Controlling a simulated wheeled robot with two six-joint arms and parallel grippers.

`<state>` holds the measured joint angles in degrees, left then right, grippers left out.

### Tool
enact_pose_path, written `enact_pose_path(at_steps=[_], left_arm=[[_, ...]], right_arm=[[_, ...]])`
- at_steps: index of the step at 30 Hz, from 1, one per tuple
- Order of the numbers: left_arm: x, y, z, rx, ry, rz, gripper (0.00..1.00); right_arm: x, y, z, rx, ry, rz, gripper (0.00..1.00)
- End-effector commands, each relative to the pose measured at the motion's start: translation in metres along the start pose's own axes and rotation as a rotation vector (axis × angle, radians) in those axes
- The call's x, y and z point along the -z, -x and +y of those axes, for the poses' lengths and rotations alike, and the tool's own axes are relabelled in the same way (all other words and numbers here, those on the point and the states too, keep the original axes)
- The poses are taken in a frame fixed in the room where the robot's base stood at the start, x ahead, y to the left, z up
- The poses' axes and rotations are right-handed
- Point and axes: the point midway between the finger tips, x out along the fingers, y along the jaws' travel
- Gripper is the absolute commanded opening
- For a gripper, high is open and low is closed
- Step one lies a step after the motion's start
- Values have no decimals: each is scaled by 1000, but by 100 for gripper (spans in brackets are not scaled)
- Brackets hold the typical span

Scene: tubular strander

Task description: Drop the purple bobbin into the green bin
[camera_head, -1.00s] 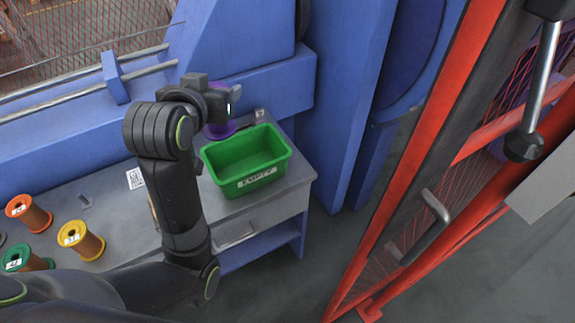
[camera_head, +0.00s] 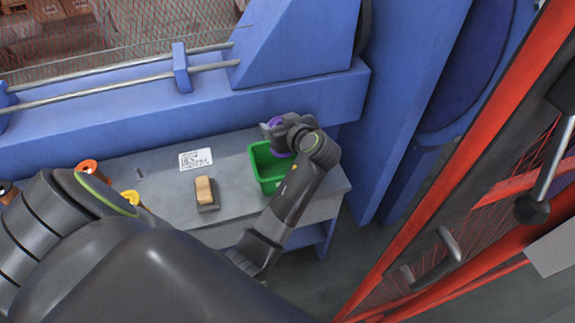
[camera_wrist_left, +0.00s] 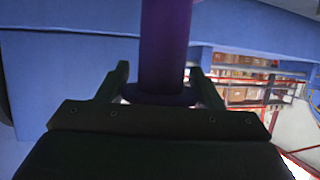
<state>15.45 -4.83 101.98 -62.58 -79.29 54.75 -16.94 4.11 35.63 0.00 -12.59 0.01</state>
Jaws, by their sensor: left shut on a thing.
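The purple bobbin (camera_head: 279,150) is in my left gripper (camera_head: 275,128), which is shut on it. In the head view the bobbin is mostly hidden by the gripper and wrist. In the left wrist view the bobbin (camera_wrist_left: 165,45) stands between the two fingers, its dark flange close to the palm. The green bin (camera_head: 271,184) is on the grey bench, partly hidden by my left forearm. The gripper and bobbin appear over the bin's far part; their height above it is hard to tell. My right gripper is not in view.
An orange bobbin (camera_head: 88,166) and a yellow bobbin (camera_head: 131,198) stand at the bench's left, partly hidden by my arm. A wood-topped brush-like block (camera_head: 205,192) and a printed label (camera_head: 195,159) lie on the bench (camera_head: 226,160). A blue machine frame (camera_head: 215,112) rises behind.

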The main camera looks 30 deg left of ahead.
Motion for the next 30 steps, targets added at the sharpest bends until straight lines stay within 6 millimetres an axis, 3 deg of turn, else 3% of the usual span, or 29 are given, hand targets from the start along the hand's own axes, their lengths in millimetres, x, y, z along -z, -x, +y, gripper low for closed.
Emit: enact_pose_path(at_steps=[18,28,29,30], left_arm=[[-54,-22,-1,3,3,-1,38],[-56,-23,-1,2,2,-2,38],[-56,-23,-1,2,2,-2,62],[-56,-23,-1,2,2,-2,67]], right_arm=[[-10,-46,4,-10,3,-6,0],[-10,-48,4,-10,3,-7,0],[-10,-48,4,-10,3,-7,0],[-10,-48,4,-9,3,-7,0]])
